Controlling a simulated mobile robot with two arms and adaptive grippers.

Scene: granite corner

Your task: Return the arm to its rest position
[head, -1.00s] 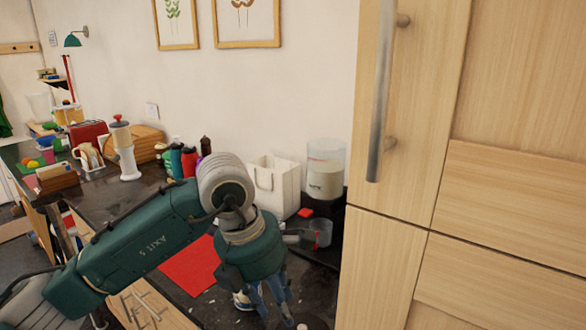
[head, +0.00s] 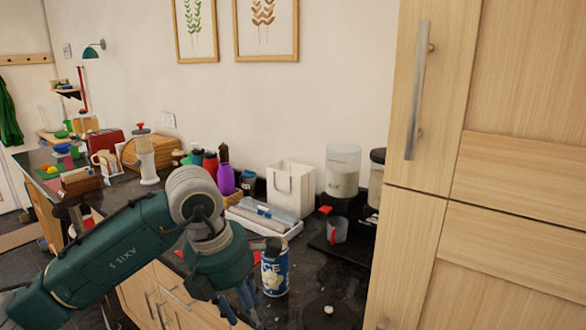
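My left arm reaches in from the lower left, over the front of the dark counter (head: 300,300). My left gripper (head: 242,312) points down near the bottom edge of the head view. Its fingers look spread, with a gap and nothing seen between them. A blue and white can (head: 275,272) stands upright on the counter just right of the gripper, apart from the fingers as far as I can see. My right gripper is not in view.
A dispenser (head: 342,170) and a measuring cup (head: 337,230) stand further right. A tall wooden cabinet (head: 500,190) closes the right side.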

